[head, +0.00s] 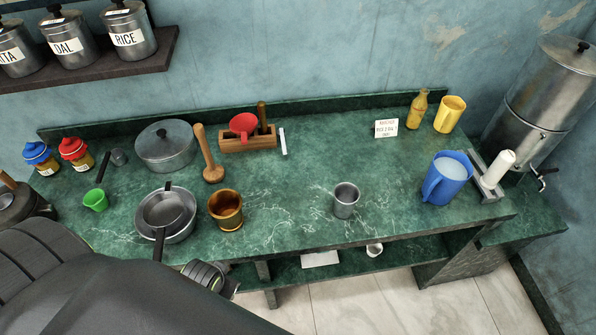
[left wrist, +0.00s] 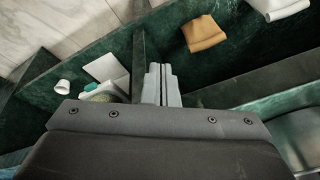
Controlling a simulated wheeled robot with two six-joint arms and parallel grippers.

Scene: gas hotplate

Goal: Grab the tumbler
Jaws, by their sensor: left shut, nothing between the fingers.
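A plain metal tumbler (head: 346,202) stands upright on the green marble counter (head: 290,225), near its front edge, right of the middle in the head view. It does not show in the left wrist view. My left gripper's fingers (left wrist: 160,82) show in the left wrist view, shut together with nothing between them. Behind them are the floor and green stone surfaces with small items. The gripper is apart from the tumbler. My right gripper is in neither view.
A brass-coloured cup (head: 227,212) and a steel bowl (head: 165,218) with a pan in it stand left of the tumbler. A blue jug (head: 446,180) stands to its right. The counter around the tumbler is clear. A lower shelf (head: 345,262) holds small white items.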

